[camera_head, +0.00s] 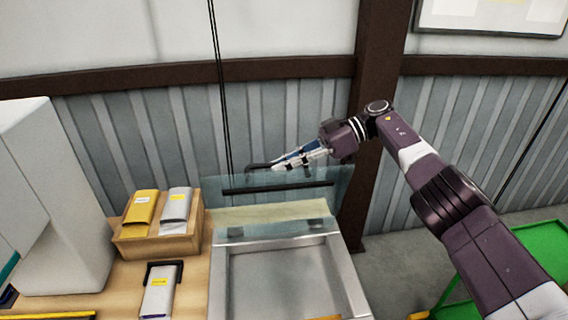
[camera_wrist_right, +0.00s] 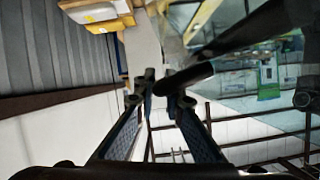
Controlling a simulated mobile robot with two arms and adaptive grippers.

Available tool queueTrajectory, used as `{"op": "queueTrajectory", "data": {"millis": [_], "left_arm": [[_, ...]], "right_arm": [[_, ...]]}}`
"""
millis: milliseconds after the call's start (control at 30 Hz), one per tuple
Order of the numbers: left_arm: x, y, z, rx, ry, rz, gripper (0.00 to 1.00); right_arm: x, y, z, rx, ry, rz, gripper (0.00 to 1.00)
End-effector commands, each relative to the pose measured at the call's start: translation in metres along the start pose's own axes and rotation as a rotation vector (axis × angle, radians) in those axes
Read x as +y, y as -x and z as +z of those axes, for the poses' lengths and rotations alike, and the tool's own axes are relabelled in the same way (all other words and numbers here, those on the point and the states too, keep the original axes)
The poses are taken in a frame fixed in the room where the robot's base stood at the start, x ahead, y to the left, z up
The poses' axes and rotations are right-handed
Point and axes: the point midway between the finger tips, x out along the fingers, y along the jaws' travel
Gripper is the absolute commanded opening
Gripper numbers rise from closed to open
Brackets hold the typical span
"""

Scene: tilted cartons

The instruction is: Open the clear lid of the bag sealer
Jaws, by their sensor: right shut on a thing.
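The bag sealer is a steel box (camera_head: 222,285) with an open, shallow chamber, standing at the right end of the wooden bench. Its clear lid (camera_head: 335,190) stands raised at the back, tilted up from its rear hinges, with a dark bar across it. My right gripper (camera_head: 270,167) is at the upper edge of the lid, shut on the black handle. In the right wrist view the handle (camera_wrist_right: 186,79) lies between the fingertips (camera_wrist_right: 165,83); the lid's clear sheet shows beyond it. My left gripper is not in view.
A wooden box (camera_head: 150,247) with a yellow pouch (camera_head: 140,212) and a grey pouch (camera_head: 176,210) stands left of the sealer. Another pouch (camera_head: 159,293) rests in a black holder in front. A corrugated wall and brown post (camera_head: 378,60) are close behind. A green cart (camera_head: 535,250) stands right.

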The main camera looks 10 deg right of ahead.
Motion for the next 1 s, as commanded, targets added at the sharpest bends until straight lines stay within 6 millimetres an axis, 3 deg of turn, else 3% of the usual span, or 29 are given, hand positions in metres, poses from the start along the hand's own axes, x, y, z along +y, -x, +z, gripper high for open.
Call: {"op": "queueTrajectory", "data": {"millis": [33,67,200,567,1000], "left_arm": [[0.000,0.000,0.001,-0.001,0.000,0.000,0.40],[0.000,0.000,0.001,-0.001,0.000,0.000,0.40],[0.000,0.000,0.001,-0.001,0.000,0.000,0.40],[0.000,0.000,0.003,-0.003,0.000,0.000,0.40],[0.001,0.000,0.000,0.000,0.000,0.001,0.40]], "right_arm": [[0.000,-0.001,0.003,-0.007,-0.003,-0.002,0.00],[0.000,-0.001,0.003,-0.007,-0.003,-0.002,0.13],[0.000,-0.001,0.002,-0.006,-0.002,-0.002,0.27],[-0.001,0.003,-0.005,-0.004,0.003,-0.001,0.27],[-0.015,0.032,-0.075,-0.005,0.002,-0.001,0.27]]}}
